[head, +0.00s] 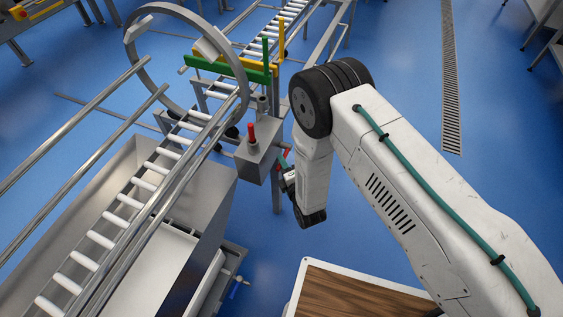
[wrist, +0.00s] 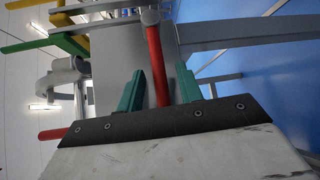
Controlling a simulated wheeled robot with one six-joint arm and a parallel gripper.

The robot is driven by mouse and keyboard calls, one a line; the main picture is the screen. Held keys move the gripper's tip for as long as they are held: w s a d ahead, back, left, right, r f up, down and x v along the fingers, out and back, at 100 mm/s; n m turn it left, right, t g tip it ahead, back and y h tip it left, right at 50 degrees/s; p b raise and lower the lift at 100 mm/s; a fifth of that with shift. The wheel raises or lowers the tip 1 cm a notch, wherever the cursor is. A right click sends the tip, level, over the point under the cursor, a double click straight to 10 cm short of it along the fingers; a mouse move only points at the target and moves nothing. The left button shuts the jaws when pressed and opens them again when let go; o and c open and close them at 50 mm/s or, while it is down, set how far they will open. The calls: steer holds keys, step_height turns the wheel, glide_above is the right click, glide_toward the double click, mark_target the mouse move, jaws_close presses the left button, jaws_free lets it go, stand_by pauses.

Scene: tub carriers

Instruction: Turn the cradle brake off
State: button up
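A grey box (head: 258,155) stands beside the ring-shaped cradle (head: 244,92). One red lever (head: 251,133) stands upright on its top. A second red lever (head: 287,153) comes off its right side, and in the wrist view this lever (wrist: 156,65) lies between my fingers. No label shows which one is the brake. My gripper (wrist: 160,72) is open, with a green finger on each side of that lever and a visible gap to each. In the head view my gripper (head: 286,168) is partly hidden by my wrist. The upright lever (wrist: 53,133) also shows in the wrist view.
A roller track (head: 128,202) runs through the cradle, above a steel tub (head: 208,205). Green (head: 225,67) and yellow (head: 235,58) bars cross the track behind the box. A wood-topped table (head: 350,295) is at the front. Blue floor is open to the right.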

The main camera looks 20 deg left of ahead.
steer(key=shift+x, duration=0.85)
jaws_close()
